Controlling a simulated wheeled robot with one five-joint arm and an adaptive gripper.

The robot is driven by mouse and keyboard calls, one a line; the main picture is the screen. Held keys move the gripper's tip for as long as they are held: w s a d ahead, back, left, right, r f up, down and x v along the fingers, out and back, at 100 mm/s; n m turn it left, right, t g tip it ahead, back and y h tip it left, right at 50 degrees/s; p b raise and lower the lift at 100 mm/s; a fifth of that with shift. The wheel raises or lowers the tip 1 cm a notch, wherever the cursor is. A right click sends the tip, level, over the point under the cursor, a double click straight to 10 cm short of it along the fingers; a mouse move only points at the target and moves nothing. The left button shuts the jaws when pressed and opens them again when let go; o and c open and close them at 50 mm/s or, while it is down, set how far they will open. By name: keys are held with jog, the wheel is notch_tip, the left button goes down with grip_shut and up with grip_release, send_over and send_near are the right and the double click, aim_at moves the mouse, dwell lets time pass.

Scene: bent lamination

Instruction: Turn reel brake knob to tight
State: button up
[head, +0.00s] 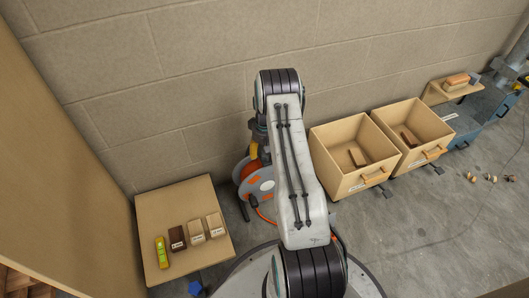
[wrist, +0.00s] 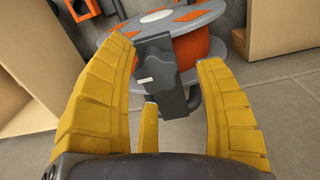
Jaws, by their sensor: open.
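The cable reel (head: 261,185) stands on the floor against the wall in the head view, partly hidden behind my arm. In the wrist view the reel (wrist: 196,46) has a grey flange with orange patches and an orange winding. A dark grey knob-like part (wrist: 156,62) with a small white mark sits in front of the reel; I take it for the brake knob. My gripper (wrist: 172,50) is open, its yellow fingers on either side of this part with gaps visible. I cannot tell whether anything touches. The knob's tight marking cannot be made out.
A low wooden table (head: 160,215) with several small blocks and a yellow level (head: 161,252) stands left of the reel. Two open wooden bins (head: 345,185) stand to its right. The wall is close behind. Small objects (head: 492,178) lie on the floor far right.

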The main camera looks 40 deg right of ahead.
notch_tip(320, 180, up, 12)
dwell(0.6)
dwell(0.5)
jog(key=s+a+r+t+p, duration=0.15)
jog(key=a+r+p, duration=0.3)
jog(key=r, duration=0.65)
jog(key=s+a+r+n+p, duration=0.1)
jog(key=s+a+r+p, duration=0.4)
jog(key=r, duration=0.6)
jog(key=a+r+p, duration=0.4)
jog(key=r+p, duration=0.3)
jog(key=r, duration=0.4)
jog(key=s+a+r+n+t+p, duration=0.1)
jog(key=s+a+r+p, duration=0.4)
jog(key=s+r+p, duration=0.4)
jog(key=s+a+r+n+t+p, duration=0.1)
jog(key=s+a+r+p, duration=0.5)
jog(key=r, duration=0.8)
jog(key=s+p, duration=0.3)
jog(key=s, duration=0.2)
jog(key=shift+s, duration=0.35)
